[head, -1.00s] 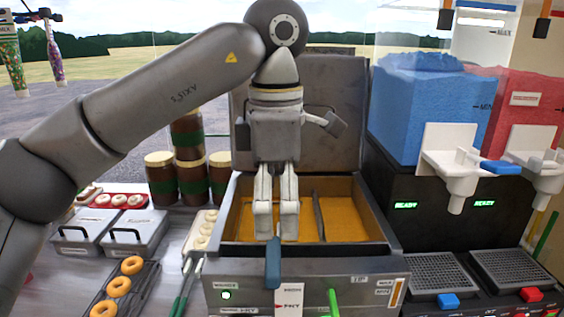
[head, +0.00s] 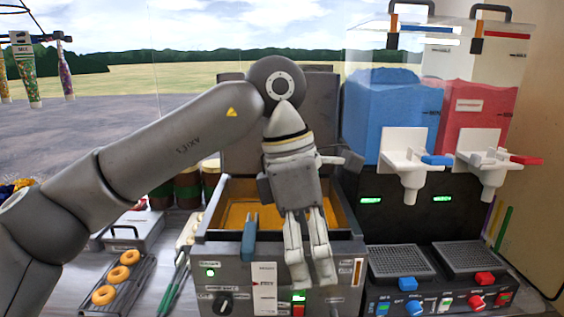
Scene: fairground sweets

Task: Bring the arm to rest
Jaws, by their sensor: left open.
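My left arm comes in from the left, and my left gripper (head: 311,284) hangs down with its fingers in front of the fryer's front panel. Its two fingers are slightly apart, with nothing seen between them. The fryer (head: 226,247) is a grey box with an open basin of golden oil (head: 236,212) and a raised lid behind it. A blue handle (head: 249,238) stands at its front rim. My gripper hides part of the basin and panel. My right gripper is not in view.
A tray of doughnuts (head: 103,295), green-handled tongs (head: 175,285) and a lidded metal container (head: 128,237) are at left. Dark jars (head: 188,188) stand behind. At right is a slush machine with blue (head: 385,110) and red (head: 465,125) tanks, white taps and drip grates.

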